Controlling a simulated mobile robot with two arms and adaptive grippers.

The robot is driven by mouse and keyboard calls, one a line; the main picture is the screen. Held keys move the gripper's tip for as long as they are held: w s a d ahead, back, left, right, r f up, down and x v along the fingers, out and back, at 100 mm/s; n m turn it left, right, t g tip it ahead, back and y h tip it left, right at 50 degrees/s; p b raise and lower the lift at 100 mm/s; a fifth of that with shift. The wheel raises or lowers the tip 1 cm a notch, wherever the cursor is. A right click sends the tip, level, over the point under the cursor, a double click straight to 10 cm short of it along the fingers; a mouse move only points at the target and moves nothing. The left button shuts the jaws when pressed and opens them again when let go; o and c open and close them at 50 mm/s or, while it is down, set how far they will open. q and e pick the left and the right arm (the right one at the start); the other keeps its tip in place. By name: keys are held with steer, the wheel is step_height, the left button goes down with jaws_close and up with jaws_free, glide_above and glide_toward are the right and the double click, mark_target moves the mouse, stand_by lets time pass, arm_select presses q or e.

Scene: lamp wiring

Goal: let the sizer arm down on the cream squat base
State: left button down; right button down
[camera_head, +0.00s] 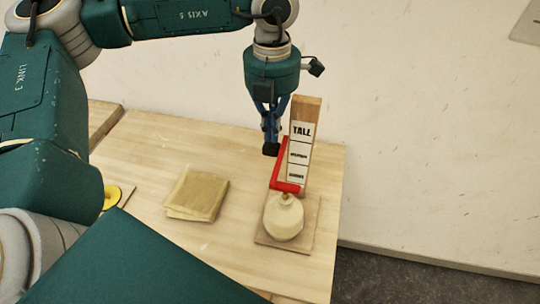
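The sizer (301,131) is an upright wooden post with a white label strip; "TALL" reads at the top, and the two smaller words below are hard to read. Its red arm (287,187) is low, level with the lowest label, just over the knob of the cream squat base (284,220). I cannot tell whether arm and base touch. The base stands upright on a thin square board. My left gripper (270,147) points down just left of the post, by the red arm's upper end. Its fingers look close together; a grip is not clear. My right gripper is out of view.
A stack of thin tan sheets (197,194) lies left of the base on the wooden table (150,150). A yellow round thing (111,196) sits at the left, partly hidden by my arm. The table's right edge is close to the sizer.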

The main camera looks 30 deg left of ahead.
mark_target(271, 145)
arm_select(q)
steer(key=shift+f+b, duration=0.65)
steer(key=shift+f, duration=0.05)
steer(key=shift+f+b, duration=1.05)
steer(key=shift+f, duration=0.1)
steer(key=shift+r, duration=0.1)
steer(key=shift+r+p, duration=1.7)
steer(key=shift+r, duration=1.6)
